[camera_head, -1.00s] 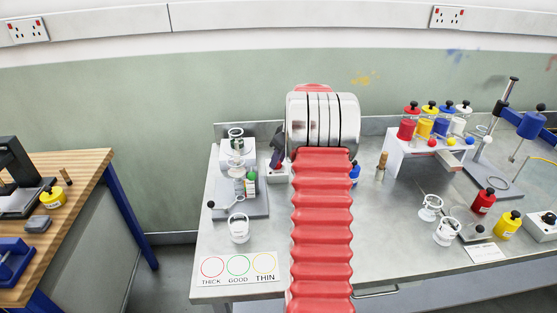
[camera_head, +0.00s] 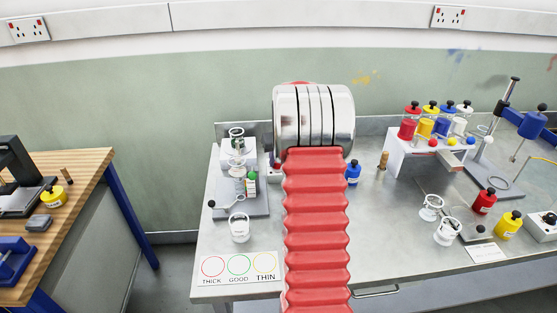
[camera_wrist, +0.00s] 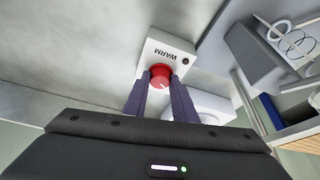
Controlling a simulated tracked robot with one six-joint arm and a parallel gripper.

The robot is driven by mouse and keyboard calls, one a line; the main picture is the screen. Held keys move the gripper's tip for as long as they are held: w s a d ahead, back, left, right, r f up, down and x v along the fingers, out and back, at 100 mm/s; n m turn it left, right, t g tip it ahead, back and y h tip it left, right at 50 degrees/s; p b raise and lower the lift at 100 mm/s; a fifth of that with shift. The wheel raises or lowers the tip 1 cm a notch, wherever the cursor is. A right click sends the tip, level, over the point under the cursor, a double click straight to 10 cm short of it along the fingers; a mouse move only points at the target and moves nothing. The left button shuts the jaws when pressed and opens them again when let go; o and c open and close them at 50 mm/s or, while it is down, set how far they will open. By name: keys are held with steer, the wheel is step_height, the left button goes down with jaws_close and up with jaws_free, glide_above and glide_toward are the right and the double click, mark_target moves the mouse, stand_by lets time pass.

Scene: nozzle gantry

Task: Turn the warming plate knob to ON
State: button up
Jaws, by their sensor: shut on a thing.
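In the wrist view, the warming plate knob (camera_wrist: 160,73) is a red round knob on a white box (camera_wrist: 168,50) lettered WARM. A small dark round spot (camera_wrist: 186,62) sits on the box beside the knob. My gripper (camera_wrist: 160,81) has one finger on each side of the knob and is shut on it. I cannot tell the knob's setting from its markings. In the head view, my red-sleeved arm and metal wrist hide my gripper and most of the box.
In the head view, a grey stand (camera_head: 257,205) with a small green-labelled bottle (camera_head: 251,184) is left of my arm. A card with coloured rings (camera_head: 238,268) lies at the front. A blue bottle (camera_head: 353,172) stands close to the arm's right.

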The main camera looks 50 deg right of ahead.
steer(key=m+h, duration=0.1)
steer(key=m, duration=0.1)
steer(key=m+g, duration=0.1)
steer(key=m, duration=0.2)
steer(key=shift+w+a+m+h, duration=0.2)
steer(key=shift+m+h, duration=0.1)
steer(key=shift+h, duration=0.1)
steer(key=shift+w+m+g+h, duration=0.15)
steer(key=shift+m+g, duration=0.5)
steer(key=shift+m, duration=0.85)
steer(key=shift+m+g+h, duration=0.15)
steer(key=shift+m+g, duration=0.5)
steer(key=shift+m, duration=0.85)
steer(key=o, duration=0.8)
steer(key=shift+c, duration=0.2)
steer(key=shift+r, duration=0.1)
steer(key=v, duration=1.3)
steer(key=shift+a+r, duration=0.2)
steer(key=shift+r, duration=0.05)
